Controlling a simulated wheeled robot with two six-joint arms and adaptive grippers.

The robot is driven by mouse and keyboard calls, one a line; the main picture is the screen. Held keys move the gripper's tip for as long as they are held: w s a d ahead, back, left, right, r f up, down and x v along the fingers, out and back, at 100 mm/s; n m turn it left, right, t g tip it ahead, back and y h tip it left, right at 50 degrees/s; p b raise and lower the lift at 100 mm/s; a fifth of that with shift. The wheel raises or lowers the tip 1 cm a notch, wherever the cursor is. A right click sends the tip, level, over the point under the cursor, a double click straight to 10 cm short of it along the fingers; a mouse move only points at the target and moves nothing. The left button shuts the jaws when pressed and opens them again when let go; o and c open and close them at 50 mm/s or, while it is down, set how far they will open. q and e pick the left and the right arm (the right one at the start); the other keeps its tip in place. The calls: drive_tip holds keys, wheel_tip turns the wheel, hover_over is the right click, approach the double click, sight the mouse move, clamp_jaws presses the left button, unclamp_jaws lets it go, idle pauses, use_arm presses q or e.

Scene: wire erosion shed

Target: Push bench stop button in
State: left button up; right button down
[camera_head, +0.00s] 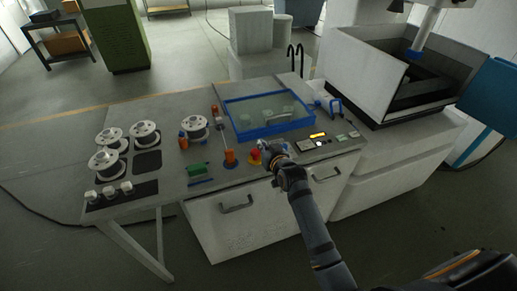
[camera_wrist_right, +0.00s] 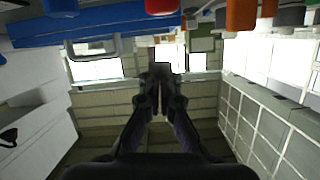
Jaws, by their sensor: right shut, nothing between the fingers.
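My left gripper is not in view.
A blue-rimmed tray (camera_head: 240,136) lies behind the button. White spools (camera_head: 145,132) stand on the left part of the bench (camera_head: 165,195).

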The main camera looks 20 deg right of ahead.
sight(255, 155)
drive_tip(key=w+f, duration=0.1)
drive_tip(key=f, duration=0.1)
drive_tip(key=w+f+p, duration=0.1)
drive_tip(key=f, duration=0.1)
drive_tip(key=shift+w+a, duration=0.3)
drive_tip(key=shift+s+f, duration=0.1)
drive_tip(key=shift+f, duration=0.3)
drive_tip(key=shift+f, duration=0.15)
